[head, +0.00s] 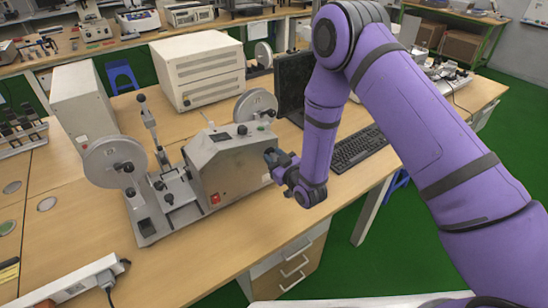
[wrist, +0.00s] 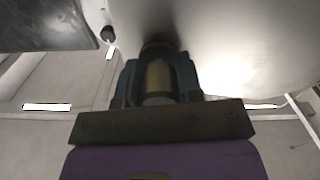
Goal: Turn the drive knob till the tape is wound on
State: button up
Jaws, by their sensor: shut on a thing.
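The tape machine (head: 232,168) stands on the wooden bench, with a grey sloped housing and a red switch on its front. A pale reel (head: 112,163) is at its left end and another reel (head: 256,104) is behind the housing. My gripper (head: 274,158) is at the housing's right side, reaching in from the right. In the wrist view my gripper (wrist: 158,85) is shut around the drive knob (wrist: 157,78), a dark cylinder with a brownish face, against the pale housing. The fingers hide the knob in the head view. I cannot make out the tape's path.
A keyboard (head: 357,149) and a dark monitor (head: 294,85) stand right of and behind the machine. A beige box unit (head: 199,70) is behind it. A power strip (head: 75,285) lies at the front left. The bench front before the machine is clear.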

jog(key=shift+m, duration=0.3)
jog(key=m, duration=0.4)
jog(key=shift+d+m, duration=0.15)
jog(key=shift+m, duration=0.15)
jog(key=m, duration=0.4)
jog(key=shift+m, duration=0.3)
jog(key=m, duration=0.4)
jog(key=shift+f+m, duration=0.1)
jog(key=shift+m, duration=0.2)
jog(key=m, duration=0.5)
jog(key=shift+m, duration=0.3)
jog(key=o, duration=0.9)
